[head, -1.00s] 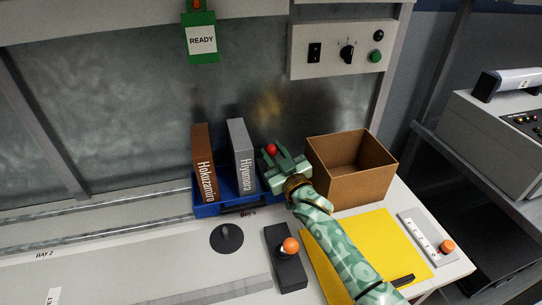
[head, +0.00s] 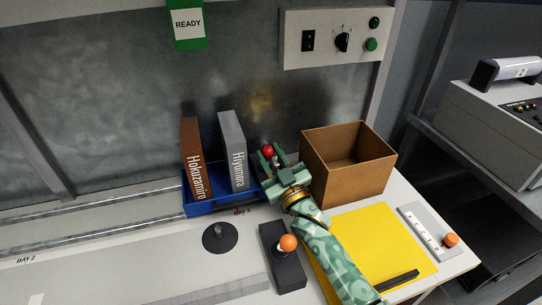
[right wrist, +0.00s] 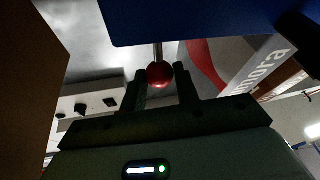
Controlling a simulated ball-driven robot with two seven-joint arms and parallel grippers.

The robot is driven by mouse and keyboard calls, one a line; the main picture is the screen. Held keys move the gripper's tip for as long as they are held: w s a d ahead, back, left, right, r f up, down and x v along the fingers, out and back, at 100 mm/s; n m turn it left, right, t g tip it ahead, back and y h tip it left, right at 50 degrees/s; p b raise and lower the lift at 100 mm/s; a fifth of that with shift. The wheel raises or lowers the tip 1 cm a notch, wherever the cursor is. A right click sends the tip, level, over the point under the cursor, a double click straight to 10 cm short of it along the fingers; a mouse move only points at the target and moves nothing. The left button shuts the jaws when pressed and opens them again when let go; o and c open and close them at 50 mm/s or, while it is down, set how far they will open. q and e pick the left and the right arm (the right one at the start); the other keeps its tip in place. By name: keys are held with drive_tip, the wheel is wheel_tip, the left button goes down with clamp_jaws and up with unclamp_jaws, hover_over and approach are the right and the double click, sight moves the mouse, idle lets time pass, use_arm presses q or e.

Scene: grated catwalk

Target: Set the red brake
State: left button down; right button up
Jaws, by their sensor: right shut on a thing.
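The red brake shows as a red ball knob (head: 268,151) between the blue bin and the cardboard box. In the right wrist view the red knob (right wrist: 160,75) sits on a thin metal stem between the two fingers. My right gripper (head: 272,158) is shut on this knob, reaching in from the front right. It also shows in the right wrist view (right wrist: 160,88), with a finger on each side of the ball. The lower part of the brake is hidden behind the gripper and the bin. My left gripper is out of view.
A blue bin (head: 203,209) with two binders stands left of the gripper. An open cardboard box (head: 345,178) stands close on its right. In front are an orange-knobbed lever (head: 287,243), a black round base (head: 220,238) and a yellow sheet (head: 385,235).

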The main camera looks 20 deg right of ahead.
drive_tip(key=shift+f, duration=0.3)
drive_tip(key=o, duration=1)
drive_tip(key=shift+a, duration=0.1)
drive_tip(key=shift+c, duration=0.2)
drive_tip(key=shift+r, duration=0.65)
use_arm(q)
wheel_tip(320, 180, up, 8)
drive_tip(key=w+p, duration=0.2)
drive_tip(key=p, duration=0.6)
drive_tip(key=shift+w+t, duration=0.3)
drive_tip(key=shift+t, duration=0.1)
use_arm(e)
drive_tip(key=s+a+r, duration=0.3)
drive_tip(key=s+r, duration=0.9)
drive_tip(key=s, duration=0.1)
drive_tip(key=shift+s, duration=0.3)
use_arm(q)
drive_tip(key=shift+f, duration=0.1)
use_arm(e)
drive_tip(key=shift+a+f, duration=0.1)
